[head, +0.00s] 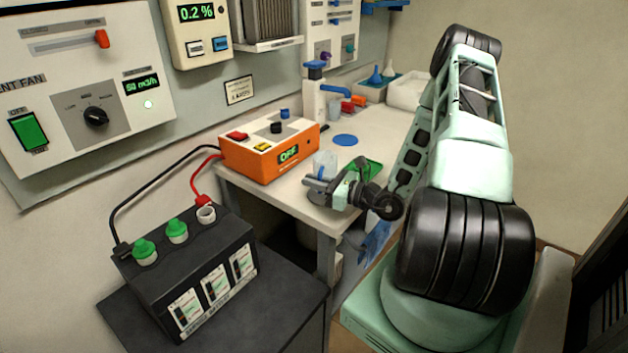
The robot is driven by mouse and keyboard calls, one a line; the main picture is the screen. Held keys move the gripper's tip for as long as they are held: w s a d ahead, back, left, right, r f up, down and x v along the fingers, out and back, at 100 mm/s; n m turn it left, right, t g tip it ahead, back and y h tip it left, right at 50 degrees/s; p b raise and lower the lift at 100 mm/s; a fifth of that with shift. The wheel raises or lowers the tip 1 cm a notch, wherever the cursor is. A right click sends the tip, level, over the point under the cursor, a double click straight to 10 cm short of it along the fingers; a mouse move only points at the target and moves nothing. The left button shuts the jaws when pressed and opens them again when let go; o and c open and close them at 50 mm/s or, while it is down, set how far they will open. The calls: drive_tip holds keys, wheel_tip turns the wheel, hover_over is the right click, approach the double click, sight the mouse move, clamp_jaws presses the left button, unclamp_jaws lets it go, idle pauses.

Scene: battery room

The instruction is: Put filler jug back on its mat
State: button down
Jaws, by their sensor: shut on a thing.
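The filler jug looks to be the clear, pale container (325,162) near the front of the white bench, just behind my gripper (322,184). My gripper is shut on it, low over the bench's front corner; the fingers hide the jug's lower part, so I cannot tell whether it touches the bench. A flat round blue mat (345,140) lies bare on the bench, behind and right of the jug. I cannot tell from the picture which one is the jug's mat.
An orange charger (268,150) reading OFF stands left of the jug. A dispenser with a blue top (315,95) stands behind. A black battery (187,268) with green caps is at front left, cabled in red and black. The bench (385,128) is clear right of the blue mat.

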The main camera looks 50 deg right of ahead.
drive_tip(key=shift+f+b, duration=0.3)
drive_tip(key=shift+f, duration=0.35)
drive_tip(key=shift+f, duration=0.4)
drive_tip(key=c, duration=1.4)
unclamp_jaws()
drive_tip(key=b+v, duration=0.3)
drive_tip(key=v, duration=1.4)
drive_tip(key=shift+s+d+b, duration=0.2)
drive_tip(key=shift+b, duration=0.2)
